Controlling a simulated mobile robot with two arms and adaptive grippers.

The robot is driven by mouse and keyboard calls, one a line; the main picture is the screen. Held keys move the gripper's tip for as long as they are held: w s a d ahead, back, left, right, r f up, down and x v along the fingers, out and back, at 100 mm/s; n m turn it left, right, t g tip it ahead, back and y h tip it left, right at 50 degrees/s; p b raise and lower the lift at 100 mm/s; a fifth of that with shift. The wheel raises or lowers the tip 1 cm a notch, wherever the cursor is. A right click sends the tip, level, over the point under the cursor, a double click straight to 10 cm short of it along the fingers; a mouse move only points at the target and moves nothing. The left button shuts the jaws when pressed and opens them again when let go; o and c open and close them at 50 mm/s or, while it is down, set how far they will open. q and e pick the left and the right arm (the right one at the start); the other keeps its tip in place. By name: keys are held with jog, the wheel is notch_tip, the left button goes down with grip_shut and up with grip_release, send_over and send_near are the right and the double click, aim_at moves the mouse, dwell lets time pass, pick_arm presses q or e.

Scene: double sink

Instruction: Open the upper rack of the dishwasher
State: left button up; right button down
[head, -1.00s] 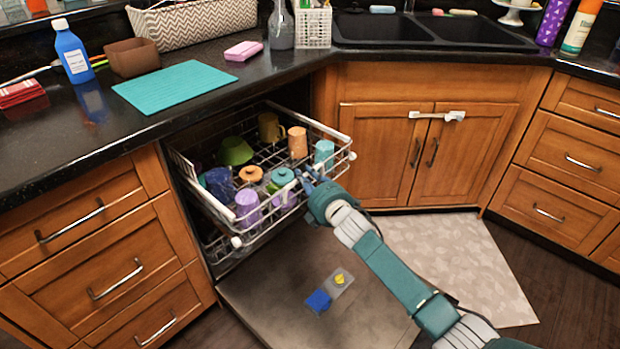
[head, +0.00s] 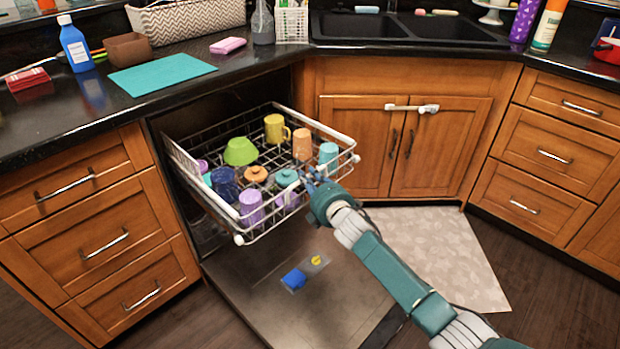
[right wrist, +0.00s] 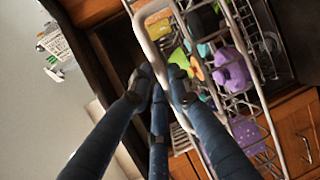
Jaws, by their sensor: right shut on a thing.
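The dishwasher's upper rack (head: 199,182) is a white wire basket. It stands well out from the opening below the counter, above the lowered dishwasher door (head: 250,310). It holds several cups and bowls, among them a yellow mug (head: 276,129), a green bowl (head: 240,151) and a purple cup (head: 251,207). My right gripper (head: 312,180) is at the front rim of the rack. In the right wrist view its fingers (right wrist: 163,85) close around the rack's pale front rail (right wrist: 147,42). My left gripper is not in view.
A blue tablet and a yellow item (head: 316,260) lie on the lowered door. Wooden drawers (head: 105,240) flank the dishwasher on the left. The sink cabinet (head: 440,150) stands to the right, with a pale mat (head: 440,250) on the floor before it.

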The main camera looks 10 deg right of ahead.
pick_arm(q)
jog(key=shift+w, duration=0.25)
pick_arm(e)
jog(key=c, duration=1.6)
grip_release()
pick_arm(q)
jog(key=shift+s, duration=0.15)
pick_arm(e)
jog(key=v, duration=1.2)
